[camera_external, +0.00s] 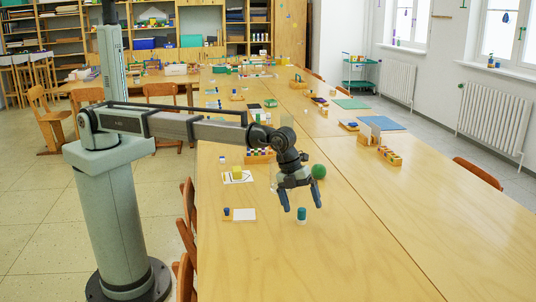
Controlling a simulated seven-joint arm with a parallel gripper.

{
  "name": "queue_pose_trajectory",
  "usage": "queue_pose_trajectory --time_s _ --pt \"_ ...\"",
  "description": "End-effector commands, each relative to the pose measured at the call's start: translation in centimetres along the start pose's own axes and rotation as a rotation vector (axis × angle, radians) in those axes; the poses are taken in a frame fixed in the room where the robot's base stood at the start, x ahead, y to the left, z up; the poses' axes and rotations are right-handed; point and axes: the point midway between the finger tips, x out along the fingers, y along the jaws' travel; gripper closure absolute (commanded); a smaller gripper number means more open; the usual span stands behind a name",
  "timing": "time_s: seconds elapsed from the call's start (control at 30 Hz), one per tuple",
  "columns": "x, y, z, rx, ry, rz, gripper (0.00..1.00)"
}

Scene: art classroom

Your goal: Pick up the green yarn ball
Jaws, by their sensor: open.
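The green yarn ball (319,171) is a dark green sphere on the wooden table, just right of and behind my gripper. My gripper (301,209) is open, with two blue-grey fingers pointing down over the table. The ball is not between the fingers in this view. A small teal cylinder (301,215) shows between and below the fingertips; I cannot tell whether they touch it.
Left of my gripper are a white card with a yellow block (237,176) and a white sheet (244,214) with a small blue item. A wooden box of colored pieces (259,156) stands behind. The table (370,265) is clear at the front right.

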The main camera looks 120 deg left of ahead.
Motion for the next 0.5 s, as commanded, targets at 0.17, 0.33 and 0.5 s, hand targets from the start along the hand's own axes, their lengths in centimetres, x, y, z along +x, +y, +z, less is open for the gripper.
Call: queue_pose_trajectory --time_s 0.17,0.33,0.5 --pt "-1.3 -1.6 11.1 -0.068 -0.046 0.078 0.0" --pt "-3.1 -1.7 21.1 -0.13 -0.076 0.156 0.0" --pt "-5.3 -0.8 30.7 -0.193 -0.094 0.233 0.0"
